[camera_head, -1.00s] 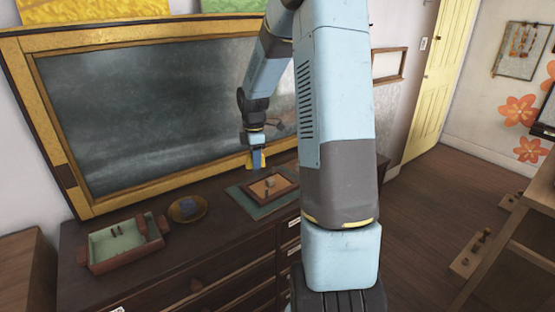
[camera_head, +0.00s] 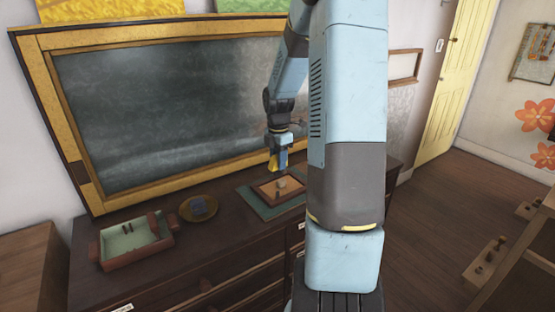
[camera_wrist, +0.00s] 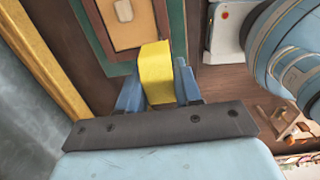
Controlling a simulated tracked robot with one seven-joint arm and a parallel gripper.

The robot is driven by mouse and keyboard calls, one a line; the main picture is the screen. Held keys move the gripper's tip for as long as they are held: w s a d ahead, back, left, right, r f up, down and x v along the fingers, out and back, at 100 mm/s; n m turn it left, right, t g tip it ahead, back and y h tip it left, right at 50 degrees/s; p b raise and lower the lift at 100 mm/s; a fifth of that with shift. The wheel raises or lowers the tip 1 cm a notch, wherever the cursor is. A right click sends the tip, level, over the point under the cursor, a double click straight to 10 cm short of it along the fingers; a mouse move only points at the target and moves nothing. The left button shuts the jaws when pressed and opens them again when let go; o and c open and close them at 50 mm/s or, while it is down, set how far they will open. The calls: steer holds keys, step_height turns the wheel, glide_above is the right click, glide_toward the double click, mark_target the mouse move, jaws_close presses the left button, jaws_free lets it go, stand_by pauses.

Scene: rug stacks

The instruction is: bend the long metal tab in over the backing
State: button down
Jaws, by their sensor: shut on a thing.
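My gripper (camera_head: 277,162) is shut on a yellow block-like thing (camera_wrist: 156,72), which shows between the blue fingers in the wrist view. It is held close above the back edge of a small brown frame (camera_head: 292,192) lying on a green mat (camera_head: 246,198). The frame also shows at the top of the wrist view (camera_wrist: 92,22). Its tan backing (camera_wrist: 121,32) faces up, with a small pale piece (camera_wrist: 123,10) on it. The long metal tab is too small to make out, and the yellow thing hides part of the frame's near edge. Contact cannot be told.
The mat lies on a dark dresser (camera_head: 215,240). A tray with a green lining (camera_head: 125,243) and a round dish (camera_head: 198,208) with a dark blue-grey thing stand to the left. A large gold-framed board (camera_head: 75,150) leans on the wall close behind my gripper.

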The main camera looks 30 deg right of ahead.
mark_target(278, 172)
steer(key=shift+f, duration=2.6)
steer(key=shift+f, duration=2)
steer(key=c, duration=1.4)
jaws_free()
jaws_close()
